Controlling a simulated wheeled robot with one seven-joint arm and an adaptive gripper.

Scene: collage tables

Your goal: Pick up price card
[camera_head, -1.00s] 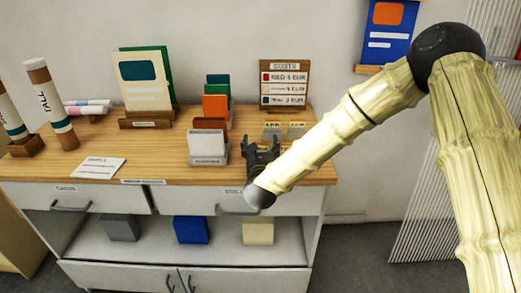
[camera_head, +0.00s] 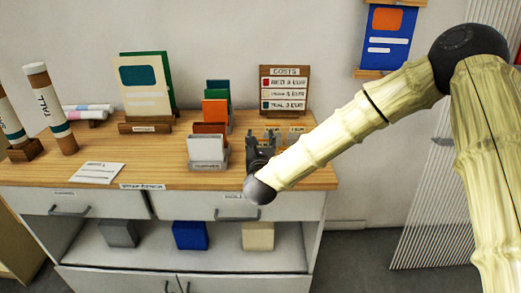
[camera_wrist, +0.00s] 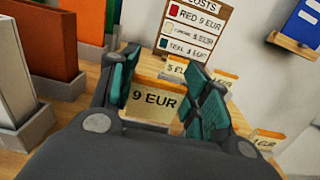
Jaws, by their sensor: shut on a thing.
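A price card reading "9 EUR" (camera_wrist: 153,102), cream with an orange top edge, stands between the fingers of my gripper (camera_wrist: 163,65) in the wrist view. My gripper is shut on this card, with teal pads at its sides. Whether the card's base touches the table cannot be told. In the head view, my gripper (camera_head: 262,138) is at the right front of the wooden tabletop and the held card is hidden. Other small price cards (camera_wrist: 226,76) stand just beyond and to the right in the wrist view.
The "COSTS" board (camera_head: 285,88) stands behind the cards. A holder (camera_head: 208,165) with white and coloured cards is close on the left of my gripper. The wooden tabletop (camera_head: 160,172) has a white sheet (camera_head: 97,173) and tall tubes (camera_head: 50,108) at left.

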